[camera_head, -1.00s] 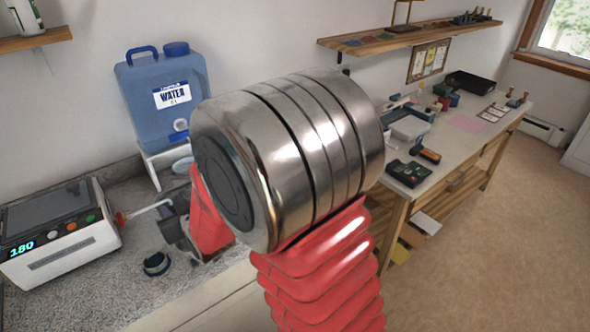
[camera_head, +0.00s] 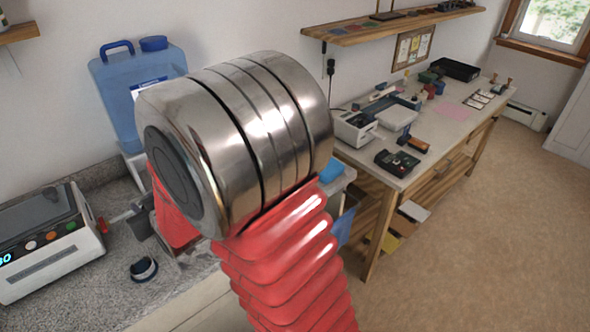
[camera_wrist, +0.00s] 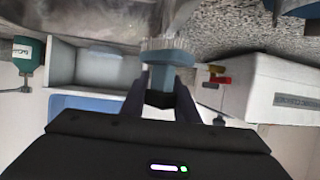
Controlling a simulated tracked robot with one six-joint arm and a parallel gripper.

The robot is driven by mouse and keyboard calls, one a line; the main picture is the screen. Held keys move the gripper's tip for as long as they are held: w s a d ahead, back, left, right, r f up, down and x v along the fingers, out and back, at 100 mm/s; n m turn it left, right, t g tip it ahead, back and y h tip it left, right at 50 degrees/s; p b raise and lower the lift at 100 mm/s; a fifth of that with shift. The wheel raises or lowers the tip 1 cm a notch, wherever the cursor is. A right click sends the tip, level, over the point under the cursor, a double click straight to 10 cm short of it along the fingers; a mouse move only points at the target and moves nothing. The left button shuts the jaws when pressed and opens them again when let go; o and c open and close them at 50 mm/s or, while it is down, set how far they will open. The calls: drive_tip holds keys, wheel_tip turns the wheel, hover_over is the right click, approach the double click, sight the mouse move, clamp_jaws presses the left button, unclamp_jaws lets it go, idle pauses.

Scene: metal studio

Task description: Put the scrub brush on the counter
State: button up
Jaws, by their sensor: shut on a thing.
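The scrub brush (camera_wrist: 172,58) is blue with pale bristles. In the wrist view it sits between the fingertips of my gripper (camera_wrist: 160,96), which is shut on it. The bristles point away from the gripper. The speckled grey counter (camera_head: 105,288) is at the lower left of the head view, and part of it shows at the top of the wrist view (camera_wrist: 245,38). My arm hides the brush and most of the gripper in the head view. I cannot tell whether the brush touches the counter.
A white machine (camera_head: 50,258) with coloured buttons stands on the counter, close to the gripper. A small dark round thing (camera_head: 143,269) lies nearby. A blue water jug (camera_head: 118,110) stands behind. A green bottle (camera_wrist: 28,58) shows in the wrist view. A wooden workbench (camera_head: 440,140) is at the right.

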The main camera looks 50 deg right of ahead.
drive_tip(key=d+r+m+h, duration=0.1)
drive_tip(key=d+r+h, duration=0.15)
drive_tip(key=d, duration=0.95)
drive_tip(key=s+d+r+m+h, duration=0.1)
drive_tip(key=s+d, duration=0.5)
drive_tip(key=d, duration=0.3)
drive_tip(key=s+d+r+m+g+h, duration=0.1)
drive_tip(key=s+d+r+m, duration=0.1)
drive_tip(key=s+d, duration=0.4)
drive_tip(key=s+d+r+m+h, duration=0.1)
drive_tip(key=s+d, duration=0.5)
drive_tip(key=d, duration=0.8)
drive_tip(key=shift+r+m+g+h, duration=0.3)
drive_tip(key=shift+r+g+h, duration=0.15)
drive_tip(key=shift+r, duration=0.2)
drive_tip(key=shift+d, duration=0.1)
drive_tip(key=shift+w+f, duration=0.1)
drive_tip(key=shift+f, duration=2.85)
drive_tip(key=shift+f, duration=2.05)
drive_tip(key=shift+f, duration=0.1)
